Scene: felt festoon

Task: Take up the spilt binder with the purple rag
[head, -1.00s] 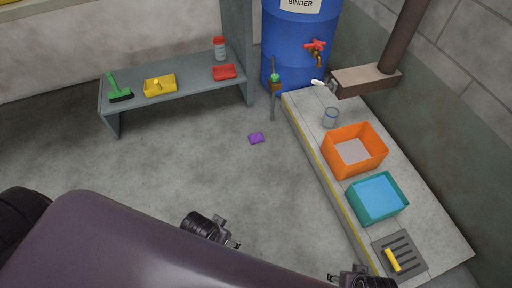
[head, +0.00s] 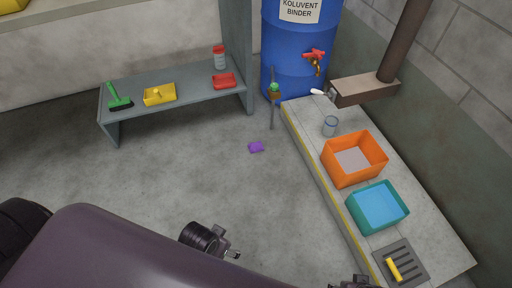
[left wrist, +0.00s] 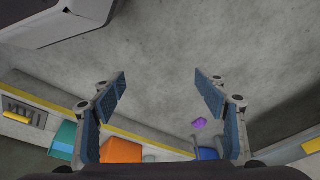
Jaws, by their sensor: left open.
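The purple rag (head: 256,147) lies crumpled on the bare concrete floor, between the grey bench and the low ledge. It also shows small in the left wrist view (left wrist: 199,124), beyond my fingers. The blue binder drum (head: 298,55) stands at the back, with a red-handled tap (head: 315,56) on its side. I cannot make out a spill on the floor. My left gripper (head: 230,248) is at the lower middle, well short of the rag; its fingers (left wrist: 161,85) are open and empty. My right gripper (head: 352,282) is cut by the bottom edge, its jaws unclear.
The grey bench (head: 185,92) holds a green brush (head: 118,97), yellow tray (head: 160,93), red tray (head: 224,81) and red-lidded jar (head: 219,56). The ledge (head: 440,230) at right carries a glass (head: 330,126), orange bin (head: 354,160), teal basin (head: 377,207) and drain grate (head: 400,262). Middle floor is clear.

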